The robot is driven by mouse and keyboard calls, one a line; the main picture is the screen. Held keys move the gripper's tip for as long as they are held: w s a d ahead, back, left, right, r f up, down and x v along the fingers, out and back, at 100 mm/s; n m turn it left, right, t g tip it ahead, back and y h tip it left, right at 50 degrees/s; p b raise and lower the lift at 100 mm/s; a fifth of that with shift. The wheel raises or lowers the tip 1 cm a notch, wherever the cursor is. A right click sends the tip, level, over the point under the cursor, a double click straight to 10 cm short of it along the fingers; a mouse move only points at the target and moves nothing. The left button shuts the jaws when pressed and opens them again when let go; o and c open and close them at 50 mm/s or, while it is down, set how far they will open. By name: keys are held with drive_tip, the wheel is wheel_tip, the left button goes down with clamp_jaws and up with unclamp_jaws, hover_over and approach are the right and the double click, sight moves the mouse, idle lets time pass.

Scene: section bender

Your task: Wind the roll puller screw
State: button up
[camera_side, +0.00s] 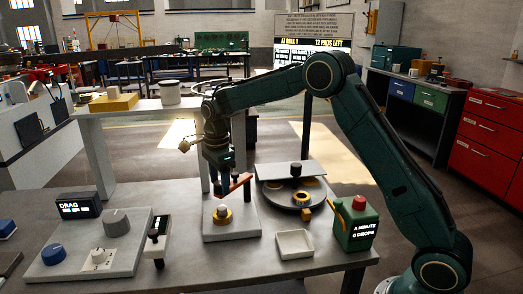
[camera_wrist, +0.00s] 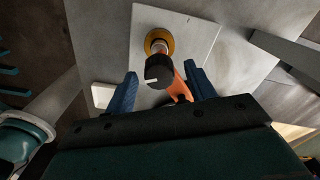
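The puller screw has an orange crank arm (camera_side: 238,184) above a yellow collar (camera_side: 222,215) on a pale plate (camera_side: 234,234). In the wrist view the yellow collar (camera_wrist: 158,40) shows behind a black round cap (camera_wrist: 158,71) with a white mark. The orange arm (camera_wrist: 178,86) runs down and right from the cap. My gripper (camera_side: 222,192) points down over the screw. In the wrist view its blue fingers (camera_wrist: 160,78) stand apart, with the crank between them and gaps visible. The arm's lower end is partly hidden by the gripper body.
A round turntable (camera_side: 292,197) with a plate above stands right of the screw. A knob panel (camera_side: 97,244), a DRAG display (camera_side: 78,206) and a switch box (camera_side: 157,240) stand left.

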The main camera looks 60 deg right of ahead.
sight(220, 183)
drive_tip(key=shift+r, duration=0.1)
wheel_tip(220, 183, up, 14)
drive_tip(key=shift+f, duration=0.2)
idle(0.7)
drive_tip(key=shift+n, duration=0.3)
idle(0.3)
drive_tip(key=n, duration=3.5)
